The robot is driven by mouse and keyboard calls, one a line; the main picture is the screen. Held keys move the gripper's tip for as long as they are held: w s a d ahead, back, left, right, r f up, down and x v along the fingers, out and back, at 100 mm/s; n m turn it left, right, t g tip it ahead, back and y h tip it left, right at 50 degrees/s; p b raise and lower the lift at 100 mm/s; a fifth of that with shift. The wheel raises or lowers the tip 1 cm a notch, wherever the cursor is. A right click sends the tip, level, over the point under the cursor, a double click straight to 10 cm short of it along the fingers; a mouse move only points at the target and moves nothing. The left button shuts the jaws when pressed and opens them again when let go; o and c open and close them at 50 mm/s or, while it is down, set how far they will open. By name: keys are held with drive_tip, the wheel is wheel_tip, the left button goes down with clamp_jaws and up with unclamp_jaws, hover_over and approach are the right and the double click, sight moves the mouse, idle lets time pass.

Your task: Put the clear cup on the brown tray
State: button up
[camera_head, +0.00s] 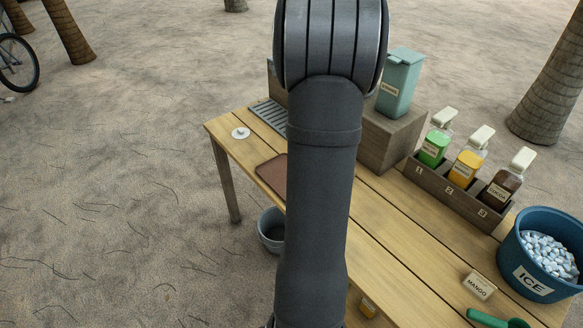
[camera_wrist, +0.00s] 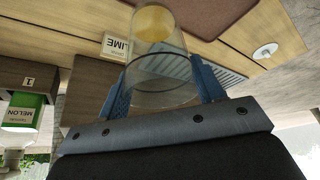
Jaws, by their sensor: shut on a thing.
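In the wrist view, a clear cup (camera_wrist: 163,88) sits between the two blue fingers of my gripper (camera_wrist: 160,68), which are shut on it from both sides. A yellow patch shows at the cup's far end; I cannot tell whether it is inside the cup or beyond it. The brown tray (camera_head: 271,173) lies on the wooden table near its left edge in the head view, partly hidden by my arm. It also shows at the top of the wrist view (camera_wrist: 213,12), beyond the cup and apart from it. My arm hides the cup and gripper in the head view.
A grey slatted grate (camera_head: 268,116) and white disc (camera_head: 240,133) lie beyond the tray. A wooden block (camera_head: 390,145) carries a teal container (camera_head: 400,83). A bottle rack (camera_head: 455,193), blue ice bucket (camera_head: 530,280) and mango sign (camera_head: 479,286) stand to the right. A lime sign (camera_wrist: 115,46) is near the cup.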

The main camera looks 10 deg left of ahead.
drive_tip(key=w+a+f, duration=0.3)
drive_tip(key=a+f, duration=0.4)
drive_tip(key=f, duration=0.1)
drive_tip(key=shift+a+f, duration=0.2)
drive_tip(key=shift+f, duration=0.2)
drive_tip(key=shift+w+f, duration=0.1)
drive_tip(key=shift+f, duration=0.05)
drive_tip(key=o, duration=1.3)
drive_tip(key=shift+o, duration=0.2)
drive_tip(key=v, duration=1.2)
